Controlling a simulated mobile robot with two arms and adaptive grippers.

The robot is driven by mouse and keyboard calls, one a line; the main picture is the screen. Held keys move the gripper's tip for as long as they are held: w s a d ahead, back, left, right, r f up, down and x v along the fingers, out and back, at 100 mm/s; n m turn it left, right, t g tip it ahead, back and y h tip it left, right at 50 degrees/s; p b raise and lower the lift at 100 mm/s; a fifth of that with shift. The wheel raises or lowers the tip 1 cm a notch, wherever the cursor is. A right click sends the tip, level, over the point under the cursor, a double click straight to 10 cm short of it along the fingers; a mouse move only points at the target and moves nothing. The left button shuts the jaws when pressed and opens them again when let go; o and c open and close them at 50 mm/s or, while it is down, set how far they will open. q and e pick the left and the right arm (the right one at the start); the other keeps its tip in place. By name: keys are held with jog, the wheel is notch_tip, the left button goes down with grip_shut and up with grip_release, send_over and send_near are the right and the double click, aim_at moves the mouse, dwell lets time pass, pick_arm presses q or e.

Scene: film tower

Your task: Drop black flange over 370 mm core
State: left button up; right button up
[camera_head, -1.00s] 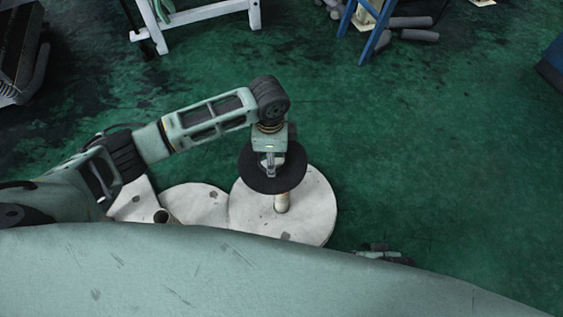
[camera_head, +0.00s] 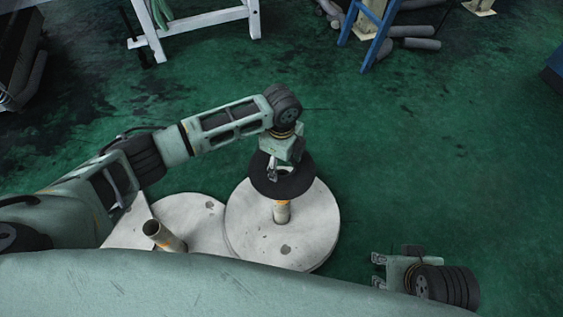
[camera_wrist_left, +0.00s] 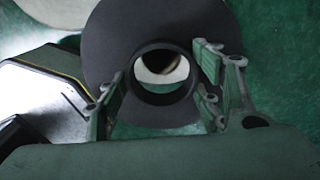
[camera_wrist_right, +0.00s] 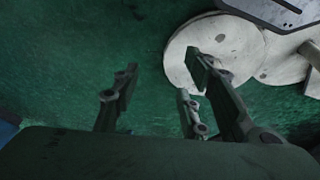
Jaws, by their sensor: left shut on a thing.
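My left gripper (camera_head: 273,171) is shut on the black flange (camera_head: 298,182), a flat ring with a raised hub. In the left wrist view the flange (camera_wrist_left: 112,45) sits between the fingers (camera_wrist_left: 160,95). A pale core (camera_head: 282,213) stands upright on a round white base; the flange hides its top in the head view. Through the flange's hole I see white and a brownish core edge, off-centre toward the upper right. The flange looks above the core; the gap is unclear. My right gripper (camera_head: 377,271) is open and empty, low at the right; its fingers (camera_wrist_right: 160,90) stand apart.
The round white base (camera_head: 310,240) adjoins another white disc (camera_head: 200,215) at left. A second tube (camera_head: 163,236) stands there, leaning in view. A white stand (camera_head: 195,20) and a blue frame (camera_head: 375,35) are at the back.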

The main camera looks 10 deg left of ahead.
pick_arm(q)
jog(key=shift+f+b, duration=1.7)
pick_arm(e)
jog(key=w+a+r+t, duration=0.2)
jog(key=w+r+t, duration=0.1)
jog(key=w, duration=0.2)
jog(key=w+a+r+t+y, duration=0.1)
jog(key=w+r+t, duration=0.1)
jog(key=w, duration=0.4)
jog(key=shift+w+a+r+t+y, duration=0.3)
jog(key=shift+a+r+t, duration=0.1)
jog(key=shift+t, duration=0.4)
jog(key=shift+s+d+f, duration=0.15)
jog(key=shift+s+f, duration=0.1)
jog(key=shift+s, duration=0.1)
pick_arm(q)
jog(key=shift+p, duration=0.3)
pick_arm(e)
jog(key=shift+s+d+f+g, duration=0.25)
jog(key=shift+s+f+g, duration=0.15)
jog(key=shift+s, duration=0.2)
jog(key=shift+s+d+f+g, duration=0.2)
jog(key=shift+s+f+g, duration=0.2)
jog(key=shift+s, duration=0.2)
jog(key=shift+s+d+f+g, duration=0.25)
jog(key=shift+s+f+g, duration=0.15)
jog(key=shift+s, duration=0.2)
jog(key=shift+h, duration=0.4)
